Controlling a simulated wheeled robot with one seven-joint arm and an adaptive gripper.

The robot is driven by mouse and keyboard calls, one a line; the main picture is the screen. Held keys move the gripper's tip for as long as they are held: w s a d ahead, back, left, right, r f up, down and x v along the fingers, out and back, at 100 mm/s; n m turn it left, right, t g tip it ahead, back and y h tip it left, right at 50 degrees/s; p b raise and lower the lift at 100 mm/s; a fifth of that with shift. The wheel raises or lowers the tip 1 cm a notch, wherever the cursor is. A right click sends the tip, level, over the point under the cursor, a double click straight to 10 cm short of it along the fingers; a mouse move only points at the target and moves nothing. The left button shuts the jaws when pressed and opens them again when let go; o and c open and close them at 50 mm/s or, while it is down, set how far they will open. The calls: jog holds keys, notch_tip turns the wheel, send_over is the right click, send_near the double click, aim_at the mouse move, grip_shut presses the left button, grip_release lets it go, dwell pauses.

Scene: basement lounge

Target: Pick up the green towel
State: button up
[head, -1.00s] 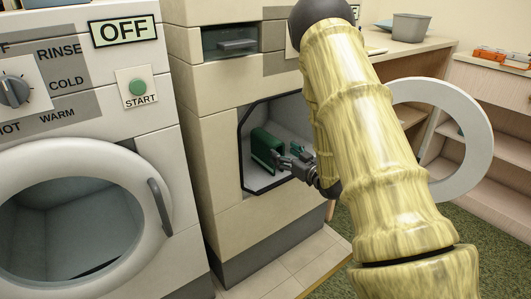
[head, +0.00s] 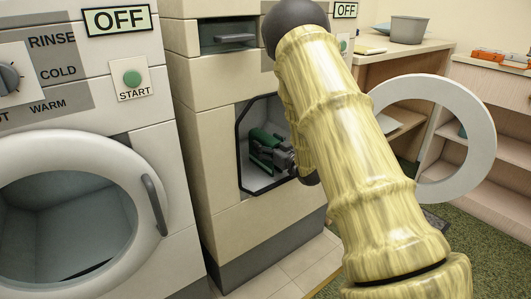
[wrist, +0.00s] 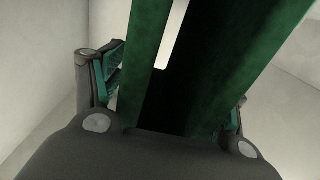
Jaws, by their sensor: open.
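The green towel (head: 261,137) stands folded inside the open drum of the beige machine in the head view. My gripper (head: 266,152) is inside the opening at the towel and partly covers it. In the wrist view the towel (wrist: 142,60) fills the middle, with a dark fold and a pale gap in it. My gripper (wrist: 165,105) is open, with one finger on each side of the towel. Whether the fingers touch the cloth cannot be told. The towel's lower part is hidden behind my gripper.
The beige machine (head: 210,160) has a tight framed opening around my gripper. Its round white door (head: 470,150) stands open at the right, near my arm. Shelves and a grey bin (head: 408,30) are behind.

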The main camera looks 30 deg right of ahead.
jog(key=shift+c, duration=0.4)
jog(key=c, duration=1)
jog(key=shift+o, duration=0.2)
jog(key=shift+r, duration=0.1)
